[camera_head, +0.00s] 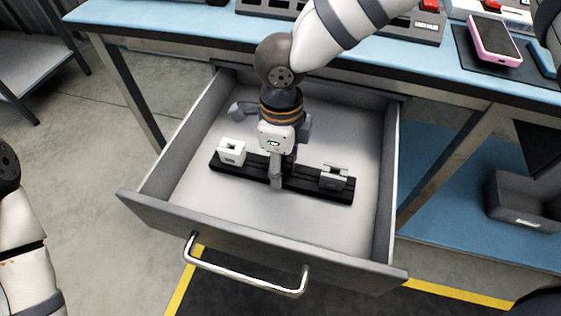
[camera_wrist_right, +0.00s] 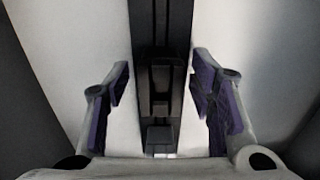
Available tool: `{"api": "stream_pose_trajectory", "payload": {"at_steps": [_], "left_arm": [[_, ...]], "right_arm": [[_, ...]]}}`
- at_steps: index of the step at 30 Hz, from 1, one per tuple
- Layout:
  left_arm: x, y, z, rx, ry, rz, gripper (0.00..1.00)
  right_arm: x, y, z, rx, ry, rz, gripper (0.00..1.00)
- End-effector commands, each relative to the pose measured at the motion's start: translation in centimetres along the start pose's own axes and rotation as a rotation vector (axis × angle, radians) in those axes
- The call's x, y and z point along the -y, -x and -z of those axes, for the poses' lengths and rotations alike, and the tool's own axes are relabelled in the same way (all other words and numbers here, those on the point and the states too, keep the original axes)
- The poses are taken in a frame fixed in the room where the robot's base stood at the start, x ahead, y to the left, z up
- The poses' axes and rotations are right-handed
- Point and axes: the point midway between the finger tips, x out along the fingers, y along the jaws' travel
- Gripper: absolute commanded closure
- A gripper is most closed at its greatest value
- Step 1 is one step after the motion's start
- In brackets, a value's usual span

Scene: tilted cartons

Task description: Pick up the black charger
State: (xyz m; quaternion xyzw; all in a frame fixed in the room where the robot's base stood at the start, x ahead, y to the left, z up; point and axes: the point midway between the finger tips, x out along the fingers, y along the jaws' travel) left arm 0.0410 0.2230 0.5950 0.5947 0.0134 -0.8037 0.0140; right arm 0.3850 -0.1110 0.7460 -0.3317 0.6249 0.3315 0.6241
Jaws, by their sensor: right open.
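A long black rail (camera_head: 300,184) lies on the floor of the open drawer, with a white block (camera_head: 231,151) near its left end and a grey block (camera_head: 334,177) near its right end. In the right wrist view a black piece (camera_wrist_right: 161,78), seemingly the black charger, stands on the rail between the fingers. The gripper hides it in the head view. My right gripper (camera_head: 281,180) points down over the middle of the rail. Its fingers, which also show in the right wrist view (camera_wrist_right: 161,85), are open on either side of the black piece, with gaps visible. My left gripper is out of view.
The grey drawer (camera_head: 210,233) has walls all round my right gripper and a metal handle (camera_head: 245,268) in front. The blue workbench top (camera_head: 190,22) lies above and behind. A dark bin (camera_head: 525,203) stands on the lower shelf at right.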

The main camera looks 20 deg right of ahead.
Motion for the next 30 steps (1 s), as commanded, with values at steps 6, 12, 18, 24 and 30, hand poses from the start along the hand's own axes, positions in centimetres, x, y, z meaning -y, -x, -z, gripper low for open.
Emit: {"api": "stream_pose_trajectory", "payload": {"at_steps": [6, 12, 18, 24, 30], "left_arm": [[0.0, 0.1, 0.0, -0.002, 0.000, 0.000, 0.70], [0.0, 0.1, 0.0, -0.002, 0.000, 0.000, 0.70], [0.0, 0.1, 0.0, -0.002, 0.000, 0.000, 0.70], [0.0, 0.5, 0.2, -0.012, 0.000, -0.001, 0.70], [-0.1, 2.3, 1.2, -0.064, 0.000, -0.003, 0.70]], "right_arm": [[0.0, 0.2, 0.0, 0.002, 0.000, 0.002, 0.66], [0.0, 0.2, 0.0, 0.002, 0.000, 0.002, 1.00], [0.0, 0.2, 0.0, 0.002, 0.000, 0.002, 1.00], [0.1, 2.0, -0.1, 0.005, 0.000, 0.004, 1.00], [-1.9, 6.9, 1.1, 0.011, 0.003, 0.012, 1.00]]}}
